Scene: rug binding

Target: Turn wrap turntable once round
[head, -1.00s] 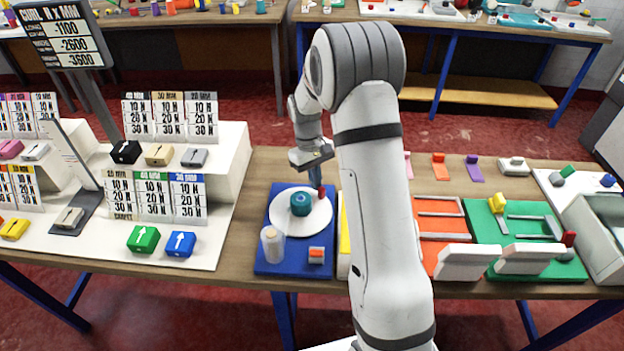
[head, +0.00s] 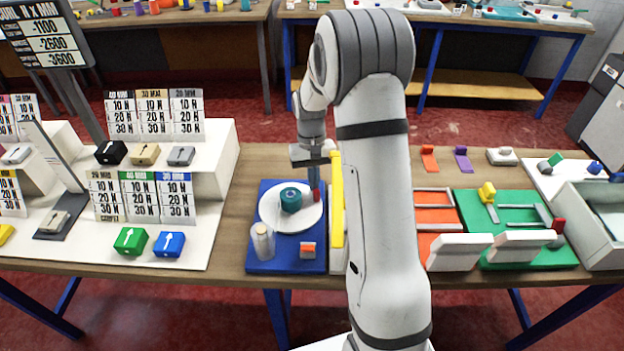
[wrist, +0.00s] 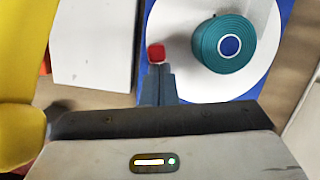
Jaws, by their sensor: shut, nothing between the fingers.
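The white round turntable (head: 300,216) sits on a blue base (head: 255,255) on the bench. A teal roll (head: 291,200) with a blue core lies on it; in the wrist view the roll (wrist: 215,45) is right of centre. A red peg stands at the turntable's edge; it also shows in the wrist view (wrist: 156,52). My gripper (wrist: 159,75) is shut with nothing between its fingers. Its tips are right at the red peg, apparently beside or touching it; exact contact cannot be told.
A clear cylinder (head: 263,242) and an orange-and-white block (head: 308,250) stand on the base's front part. A yellow upright panel (head: 337,200) is close on the right. Orange (head: 433,210) and green (head: 520,222) trays lie further right. Price cards and blocks fill the left.

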